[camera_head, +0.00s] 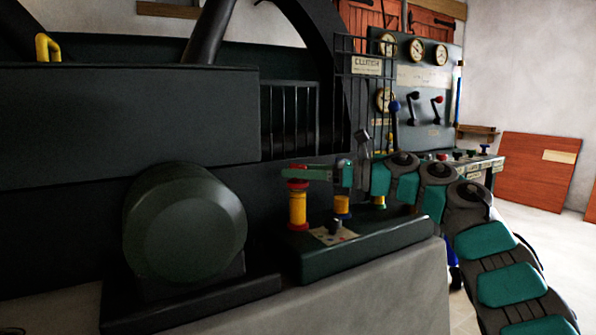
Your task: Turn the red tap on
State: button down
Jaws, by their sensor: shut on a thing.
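The red tap (298,185) stands on the left of a dark green block, with a red top over a yellow body and a red band at its foot. My teal and grey arm reaches in from the right. My gripper (300,172) is at the top of the red tap, shut on its red part. The fingers hide some of the tap's top, so I cannot tell how its handle is turned.
A blue-topped yellow post (342,206) stands right of the red tap, with another yellow post (379,203) beyond, partly behind my arm. A big dark drum (185,222) stands left.

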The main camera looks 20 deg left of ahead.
jog(key=shift+c, duration=2)
grip_release()
jog(key=shift+a, duration=0.1)
jog(key=d+b, duration=0.1)
jog(key=d, duration=0.6)
jog(key=shift+w+d, duration=0.4)
jog(key=shift+d, duration=0.1)
